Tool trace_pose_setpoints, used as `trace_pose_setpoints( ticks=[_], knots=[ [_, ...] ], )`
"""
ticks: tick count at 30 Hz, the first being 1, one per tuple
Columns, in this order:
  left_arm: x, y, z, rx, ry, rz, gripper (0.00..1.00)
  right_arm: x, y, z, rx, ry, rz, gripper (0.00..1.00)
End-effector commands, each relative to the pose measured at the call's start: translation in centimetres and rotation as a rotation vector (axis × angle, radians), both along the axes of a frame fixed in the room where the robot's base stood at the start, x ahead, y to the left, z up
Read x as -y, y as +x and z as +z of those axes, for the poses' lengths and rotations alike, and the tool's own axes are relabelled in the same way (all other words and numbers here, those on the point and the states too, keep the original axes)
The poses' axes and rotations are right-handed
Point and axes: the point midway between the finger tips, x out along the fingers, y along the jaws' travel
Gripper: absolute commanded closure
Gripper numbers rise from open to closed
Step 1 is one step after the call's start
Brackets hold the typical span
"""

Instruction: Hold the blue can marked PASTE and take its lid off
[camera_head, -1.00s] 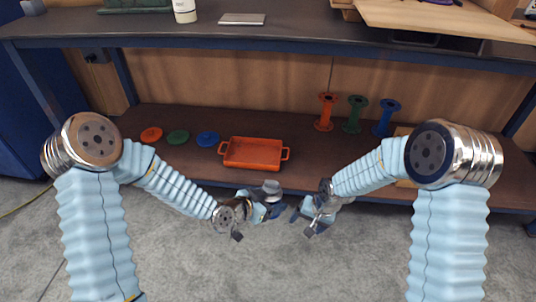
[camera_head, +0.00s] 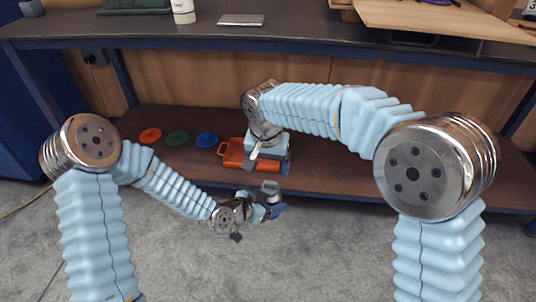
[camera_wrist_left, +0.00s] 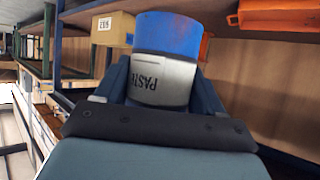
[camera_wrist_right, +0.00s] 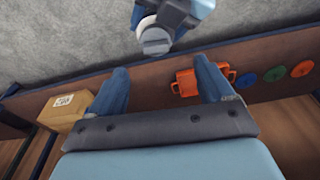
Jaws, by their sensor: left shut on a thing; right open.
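The blue can (camera_wrist_left: 168,35) fills the middle of the left wrist view, its pale band marked PASTE appearing upside down. My left gripper (camera_head: 266,205) is shut around the can, above the floor in front of the low shelf. A grey round lid (camera_wrist_right: 155,40) is on the can's end in the right wrist view; in the head view it faces up (camera_head: 270,187). My right gripper (camera_wrist_right: 165,78) is open and empty. In the head view it is above and behind the can, in front of the orange tray, apart from the lid.
The orange tray (camera_head: 232,160) lies on the low shelf, partly hidden by my right gripper. Red, green and blue discs (camera_head: 150,136) lie left of it. A cardboard box (camera_wrist_right: 66,108) is on the shelf. The workbench edge (camera_head: 300,52) runs above.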

Motion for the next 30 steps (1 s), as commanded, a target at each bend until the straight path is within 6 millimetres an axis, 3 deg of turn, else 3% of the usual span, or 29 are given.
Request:
trace_pose_setpoints(
  ticks=[3, 9, 15, 23, 30],
  knots=[
    [0.0, 0.0, 0.1, 0.002, -0.001, 0.000, 1.00, 0.1, 0.4, -2.6, -0.003, -0.002, -0.001, 0.19],
    [0.0, 0.0, 0.1, 0.002, -0.001, 0.000, 1.00, 0.1, 0.8, -5.7, -0.002, -0.001, -0.001, 0.19],
    [0.0, 0.0, 0.1, 0.002, -0.001, 0.000, 1.00, 0.2, 1.1, -7.0, -0.001, 0.000, -0.001, 0.19],
    [0.0, 0.0, 0.1, 0.002, -0.001, 0.000, 1.00, 0.2, 1.1, -7.1, 0.000, 0.001, -0.001, 0.19],
    [0.0, 0.0, 0.1, 0.002, -0.001, 0.000, 1.00, 0.1, 1.1, -7.1, 0.000, 0.002, -0.001, 0.55]
  ],
)
